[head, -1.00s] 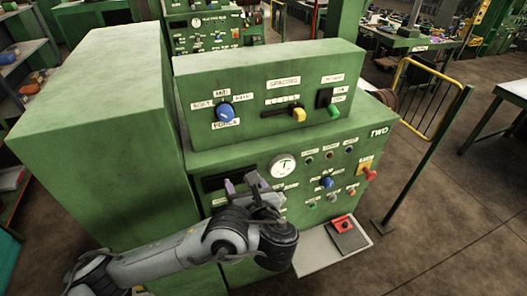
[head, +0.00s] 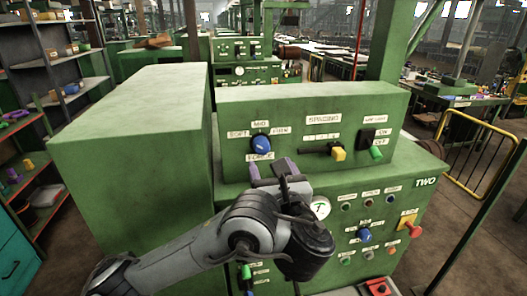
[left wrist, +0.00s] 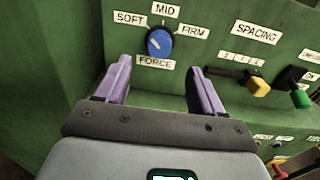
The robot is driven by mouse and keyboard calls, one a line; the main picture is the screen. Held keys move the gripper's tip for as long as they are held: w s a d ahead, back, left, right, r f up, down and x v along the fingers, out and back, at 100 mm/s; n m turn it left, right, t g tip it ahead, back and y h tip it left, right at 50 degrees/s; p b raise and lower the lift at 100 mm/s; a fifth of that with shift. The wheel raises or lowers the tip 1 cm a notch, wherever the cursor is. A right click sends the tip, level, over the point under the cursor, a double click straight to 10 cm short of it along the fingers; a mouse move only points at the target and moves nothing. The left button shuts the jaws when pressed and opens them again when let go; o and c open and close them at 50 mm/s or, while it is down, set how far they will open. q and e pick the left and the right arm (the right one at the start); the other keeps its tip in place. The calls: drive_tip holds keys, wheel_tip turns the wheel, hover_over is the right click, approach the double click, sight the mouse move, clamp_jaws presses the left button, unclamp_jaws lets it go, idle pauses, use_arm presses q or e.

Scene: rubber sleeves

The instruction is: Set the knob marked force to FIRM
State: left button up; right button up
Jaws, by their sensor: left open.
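The blue force knob (head: 261,144) is on the left of the upper green panel. It also shows in the left wrist view (left wrist: 160,41), with labels SOFT (left wrist: 130,18), MID (left wrist: 166,11) and FIRM (left wrist: 194,32) around its top and FORCE (left wrist: 156,63) below. A pale mark shows on the knob, but I cannot tell surely which label it points to. My left gripper (head: 273,170) is open and empty, just below the knob in the picture. Its purple fingers (left wrist: 158,75) stand apart on either side below the knob, not around it. My right gripper is out of view.
Right of the knob are a yellow SPACING slider (head: 338,154) and a green switch (head: 377,153). A tall green cabinet (head: 140,150) stands at the left.

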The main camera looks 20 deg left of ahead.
sight(263, 149)
use_arm(q)
drive_tip(key=b+x, duration=0.1)
drive_tip(key=x, duration=0.5)
drive_tip(key=shift+a, duration=0.1)
drive_tip(key=shift+x, duration=0.85)
drive_tip(key=shift+w+a, duration=0.1)
drive_tip(key=shift+w, duration=0.15)
